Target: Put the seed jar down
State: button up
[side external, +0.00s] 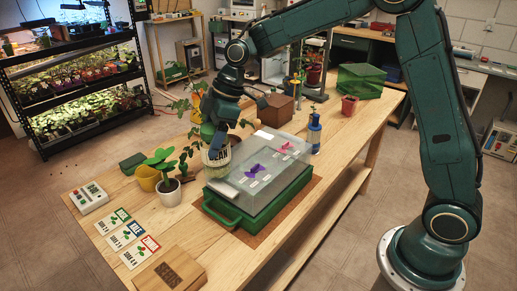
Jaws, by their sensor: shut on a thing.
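The seed jar (215,160) is pale with dark lettering on its side. It is behind the left rear corner of the green case with the clear lid, among the potted plants. My gripper (217,141) reaches down over the jar from above and is shut on it. The dark fingers hide part of the jar's upper side. The jar looks upright. Its bottom is partly hidden, so I cannot tell whether it touches the table.
The green case (222,210) with a clear lid stands on a brown mat just in front. A blue bottle (314,135) is right. Seed packets (130,236) lie at the front left. Bare wood (340,130) shows at right.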

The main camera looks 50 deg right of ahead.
jog(key=w+d+f+m+t+h, duration=0.1)
jog(key=w+d+m, duration=0.25)
jog(key=d, duration=0.75)
jog(key=w+d+m+h, duration=0.1)
jog(key=w+d+m, duration=0.3)
jog(key=d, duration=0.7)
jog(key=w+d+f+m+t+h, duration=0.1)
jog(key=w+d+m, duration=0.3)
jog(key=d, duration=0.7)
jog(key=s+d+f+m+h, duration=0.1)
jog(key=s+d+f+m, duration=0.3)
jog(key=d, duration=0.8)
jog(key=s+d+m+g+h, duration=0.15)
jog(key=s+d, duration=0.45)
jog(key=d, duration=0.6)
jog(key=s+d+f+m+h, duration=0.2)
jog(key=s+d+m, duration=0.3)
jog(key=d, duration=0.7)
notch_tip(320, 180, down, 8)
jog(key=n, duration=0.1)
jog(key=shift+s+r, duration=0.2)
jog(key=shift+r, duration=0.05)
jog(key=shift+f, duration=0.15)
jog(key=o, duration=1.6)
jog(key=shift+a, duration=0.1)
